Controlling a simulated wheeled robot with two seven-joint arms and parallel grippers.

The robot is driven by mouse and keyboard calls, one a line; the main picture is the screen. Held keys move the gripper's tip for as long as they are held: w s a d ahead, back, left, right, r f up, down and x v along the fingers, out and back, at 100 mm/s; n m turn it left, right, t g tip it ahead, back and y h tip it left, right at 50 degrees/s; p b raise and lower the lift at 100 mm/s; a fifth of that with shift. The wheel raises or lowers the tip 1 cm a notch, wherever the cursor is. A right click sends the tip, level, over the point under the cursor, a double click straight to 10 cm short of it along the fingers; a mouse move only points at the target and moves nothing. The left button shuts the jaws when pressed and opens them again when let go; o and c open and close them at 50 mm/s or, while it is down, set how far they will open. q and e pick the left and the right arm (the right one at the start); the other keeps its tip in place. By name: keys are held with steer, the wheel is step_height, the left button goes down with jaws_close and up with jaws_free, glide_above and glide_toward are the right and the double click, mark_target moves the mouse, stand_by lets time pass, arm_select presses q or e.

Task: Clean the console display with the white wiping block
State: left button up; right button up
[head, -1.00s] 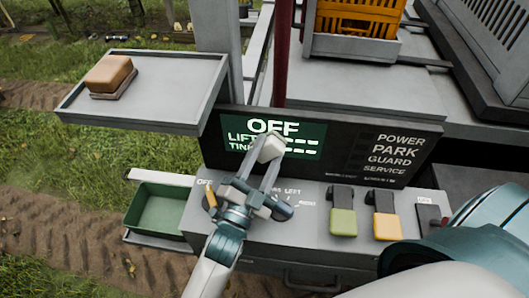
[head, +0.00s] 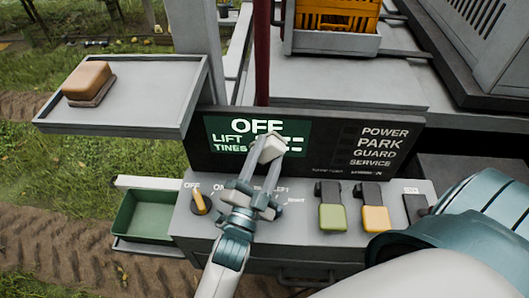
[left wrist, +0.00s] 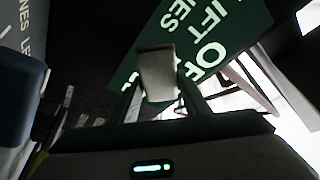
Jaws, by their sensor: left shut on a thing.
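The console display (head: 222,124) is a dark green screen with white text reading OFF, LIFT and TINES. The white wiping block (head: 271,148) is held between the fingertips of my left gripper (head: 262,165), in front of the display's lower right part. It covers some of the symbols there. In the left wrist view, the wiping block (left wrist: 156,72) stands before the tilted display (left wrist: 190,38). I cannot tell for sure whether the block touches the screen. My right gripper is not in view; only part of what looks like my right arm shows at the lower right.
Below the display are an orange knob (head: 201,201), a green lever (head: 332,216) and a yellow lever (head: 374,218). A grey tray (head: 150,105) with a brown block (head: 88,80) is at the left. A green open drawer (head: 146,214) is below it. An orange crate (head: 337,16) stands behind.

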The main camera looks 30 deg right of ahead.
arm_select(q)
steer(key=shift+s+d, duration=0.75)
steer(key=shift+d, duration=0.25)
steer(key=shift+d, duration=0.1)
steer(key=shift+s+d+r+b, duration=0.1)
steer(key=shift+s+d+b, duration=0.05)
steer(key=shift+s+d, duration=0.45)
steer(key=shift+s+d+b, duration=0.15)
steer(key=shift+s+d, duration=0.2)
steer(key=shift+d, duration=0.5)
steer(key=shift+w+a+r+p, duration=0.1)
steer(key=shift+w+a+p, duration=0.35)
steer(key=shift+a, duration=0.2)
steer(key=shift+w+a, duration=0.65)
steer(key=shift+a, duration=0.2)
steer(key=shift+a, duration=0.1)
